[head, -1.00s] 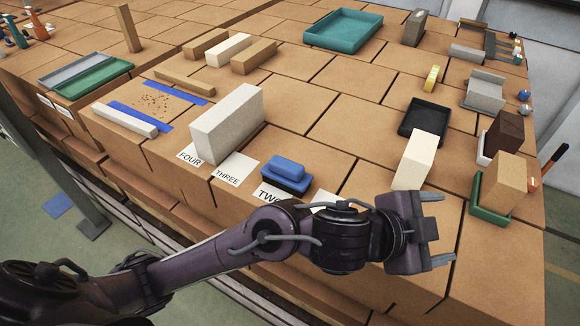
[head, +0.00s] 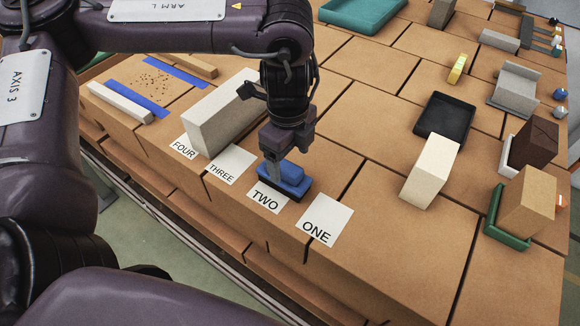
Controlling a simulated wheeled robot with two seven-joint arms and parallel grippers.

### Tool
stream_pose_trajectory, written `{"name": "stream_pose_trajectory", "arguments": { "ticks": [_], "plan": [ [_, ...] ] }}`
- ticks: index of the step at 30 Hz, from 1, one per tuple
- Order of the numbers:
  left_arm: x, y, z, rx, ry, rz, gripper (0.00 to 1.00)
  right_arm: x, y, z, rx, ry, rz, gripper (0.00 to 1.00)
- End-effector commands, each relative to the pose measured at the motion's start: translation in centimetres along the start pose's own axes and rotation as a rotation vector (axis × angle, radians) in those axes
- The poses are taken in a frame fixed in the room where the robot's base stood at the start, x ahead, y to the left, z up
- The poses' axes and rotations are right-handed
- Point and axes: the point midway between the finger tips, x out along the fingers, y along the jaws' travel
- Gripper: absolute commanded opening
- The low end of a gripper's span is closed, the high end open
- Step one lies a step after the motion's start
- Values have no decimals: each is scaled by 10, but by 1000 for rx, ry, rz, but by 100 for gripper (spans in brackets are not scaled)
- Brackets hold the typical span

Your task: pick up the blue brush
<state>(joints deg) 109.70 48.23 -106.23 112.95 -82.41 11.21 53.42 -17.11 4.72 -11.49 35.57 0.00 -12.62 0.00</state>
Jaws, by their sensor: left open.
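My right gripper is not in view.
A tall grey block (head: 218,118) stands close behind and left of the brush. Cards ONE (head: 325,219), THREE (head: 231,164) and FOUR (head: 185,147) lie nearby. A cream block (head: 430,172) and black tray (head: 444,115) are to the right. The surface between is clear.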

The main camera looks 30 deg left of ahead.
Motion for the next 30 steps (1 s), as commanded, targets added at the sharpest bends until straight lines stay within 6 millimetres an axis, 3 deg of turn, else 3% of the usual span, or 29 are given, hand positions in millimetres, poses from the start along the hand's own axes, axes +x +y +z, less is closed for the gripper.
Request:
{"name": "stream_pose_trajectory", "arguments": {
  "ticks": [4, 14, 24, 30],
  "plan": [
    [0, 3, 13, -45, -15, 20, 75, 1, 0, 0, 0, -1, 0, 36],
    [23, 3, 13, -44, -15, 20, 75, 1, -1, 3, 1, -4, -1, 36],
    [62, 3, 16, -42, -17, 20, 75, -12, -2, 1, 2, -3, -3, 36],
    [71, 3, 17, -43, -16, 16, 75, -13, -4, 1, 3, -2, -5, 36]
  ]
}}
